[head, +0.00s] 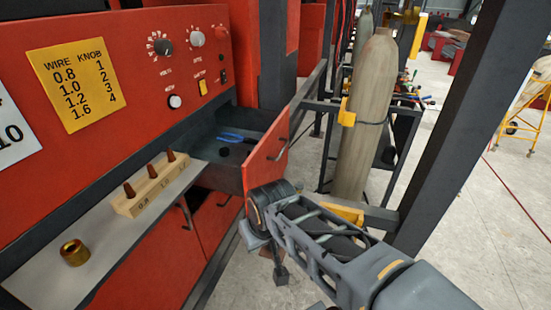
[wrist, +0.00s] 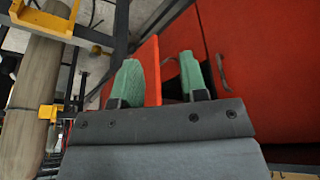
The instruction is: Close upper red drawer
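The upper red drawer (head: 267,155) is pulled out of the red cabinet in the head view, with a dark bar handle on its front. In its dark tray lie blue-handled pliers (head: 236,138) and a small black round piece (head: 223,152). My gripper's fingers are not clear in the head view; my wrist is just below and in front of the drawer front. In the wrist view my gripper (wrist: 160,78) has two green fingers spread apart. The edge of a red panel (wrist: 150,68), likely the drawer front, stands between them, nearer the left finger. Contact cannot be told.
A worktop (head: 75,255) on the left bears a wooden block with pegs (head: 152,187) and a brass piece (head: 75,252). Lower red fronts (head: 217,225) are below the drawer. A gas cylinder (head: 362,115) and a dark post (head: 460,110) stand to the right.

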